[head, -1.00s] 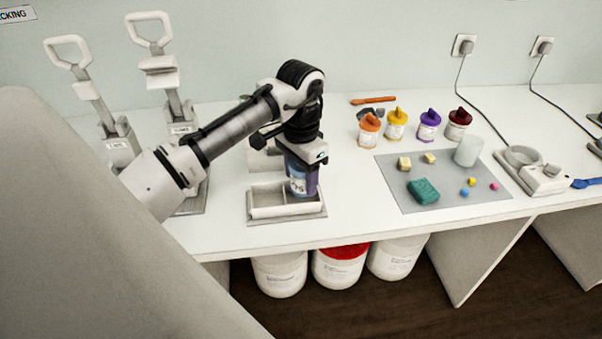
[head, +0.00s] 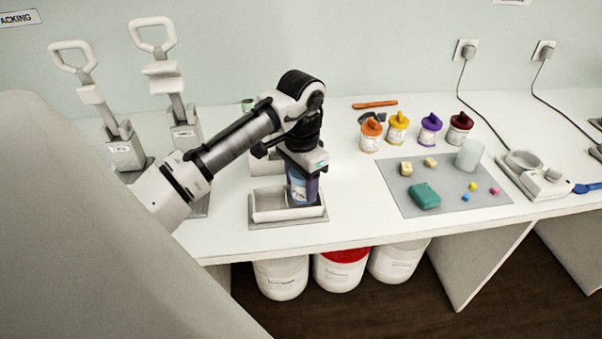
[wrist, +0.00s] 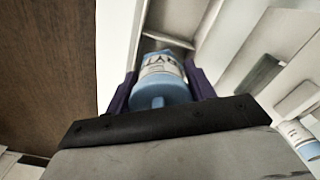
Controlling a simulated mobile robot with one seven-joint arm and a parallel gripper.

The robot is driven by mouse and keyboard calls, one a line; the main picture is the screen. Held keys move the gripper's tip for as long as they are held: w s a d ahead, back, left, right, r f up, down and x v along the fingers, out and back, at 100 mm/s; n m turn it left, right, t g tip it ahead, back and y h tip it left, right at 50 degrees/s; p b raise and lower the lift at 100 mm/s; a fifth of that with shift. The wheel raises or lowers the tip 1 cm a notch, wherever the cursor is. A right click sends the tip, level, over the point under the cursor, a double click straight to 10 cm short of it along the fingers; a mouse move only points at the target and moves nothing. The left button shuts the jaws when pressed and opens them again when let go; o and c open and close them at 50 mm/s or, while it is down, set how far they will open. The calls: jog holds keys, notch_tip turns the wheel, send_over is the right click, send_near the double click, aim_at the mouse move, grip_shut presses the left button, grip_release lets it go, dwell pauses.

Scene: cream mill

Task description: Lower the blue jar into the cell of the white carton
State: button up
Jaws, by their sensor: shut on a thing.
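The blue jar (head: 298,186) has a white label and stands upright between my gripper's purple fingers. It also shows in the wrist view (wrist: 160,88), with a finger on each side. My gripper (head: 304,196) is shut on it and points down. The white carton (head: 267,215) is a low open tray with a divider, on a grey mat on the bench. The jar is at the carton's right cell, its lower part seeming to be within the walls. Whether it touches the cell floor is hidden. Part of the carton shows beyond the jar in the wrist view (wrist: 166,40).
Another pale box (head: 264,162) stands just behind the carton. Two handled presses (head: 124,146) are on the left. Lidded pots (head: 398,129) and a grey mat (head: 465,206) with small blocks are on the right. The bench between carton and mat is clear.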

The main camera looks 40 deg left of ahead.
jog(key=shift+f, duration=0.25)
jog(key=shift+f+b, duration=0.35)
jog(key=shift+f, duration=0.15)
jog(key=shift+s+f, duration=0.1)
jog(key=shift+f, duration=0.05)
